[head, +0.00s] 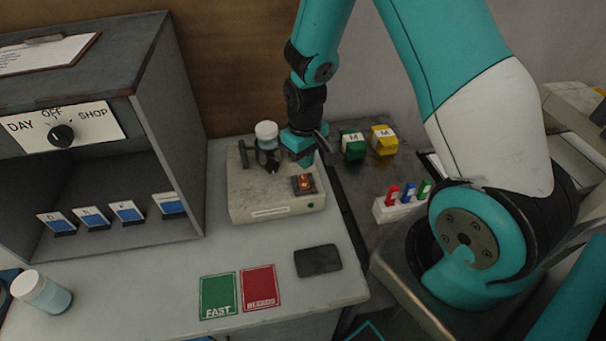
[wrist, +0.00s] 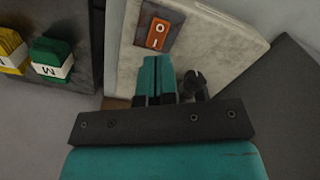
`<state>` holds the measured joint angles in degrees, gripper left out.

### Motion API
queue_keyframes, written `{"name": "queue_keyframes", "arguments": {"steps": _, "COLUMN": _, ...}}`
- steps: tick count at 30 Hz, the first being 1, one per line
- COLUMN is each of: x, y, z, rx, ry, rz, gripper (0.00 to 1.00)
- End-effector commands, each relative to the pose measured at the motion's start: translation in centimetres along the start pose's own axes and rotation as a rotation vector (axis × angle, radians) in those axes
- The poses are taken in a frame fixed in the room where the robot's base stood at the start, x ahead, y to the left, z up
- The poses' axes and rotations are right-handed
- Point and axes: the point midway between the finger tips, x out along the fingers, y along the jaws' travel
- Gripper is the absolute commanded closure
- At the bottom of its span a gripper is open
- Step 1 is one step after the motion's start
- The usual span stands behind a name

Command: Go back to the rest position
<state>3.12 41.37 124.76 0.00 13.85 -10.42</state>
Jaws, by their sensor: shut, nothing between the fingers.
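My gripper (head: 304,158) is over the right rear part of a beige machine (head: 262,204), just behind its rocker switch. The wrist view shows its two teal fingers (wrist: 161,72) together, with nothing between them. The switch (head: 304,183) glows orange-red in the head view and is marked O and I in the wrist view (wrist: 158,33). I cannot tell whether the fingertips touch the machine. A white-capped jar (head: 266,131) stands upright in a black holder (head: 268,157) on the machine, left of my gripper.
A grey cabinet (head: 188,100) with a dial stands at left. Green (head: 353,146) and yellow (head: 384,141) M-marked blocks and a white rack (head: 392,210) lie right. Green (head: 218,296) and red (head: 260,289) cards, a dark pad (head: 318,261) and a jar (head: 42,292) lie in front.

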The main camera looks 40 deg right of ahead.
Motion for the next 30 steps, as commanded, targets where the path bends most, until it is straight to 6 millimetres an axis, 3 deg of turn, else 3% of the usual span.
{"name": "queue_keyframes", "arguments": {"steps": 17, "x": -0.5, "y": -0.3, "z": 0.0, "rx": -0.003, "ry": 0.004, "rz": -0.004, "gripper": 1.0}}
{"name": "queue_keyframes", "arguments": {"steps": 20, "x": -2.2, "y": -1.5, "z": -0.1, "rx": -0.019, "ry": 0.019, "rz": -0.024, "gripper": 1.0}}
{"name": "queue_keyframes", "arguments": {"steps": 23, "x": -5.4, "y": -4.0, "z": 0.2, "rx": -0.052, "ry": 0.046, "rz": -0.066, "gripper": 1.0}}
{"name": "queue_keyframes", "arguments": {"steps": 30, "x": -14.3, "y": -11.3, "z": 4.3, "rx": -0.187, "ry": 0.099, "rz": -0.196, "gripper": 1.0}}
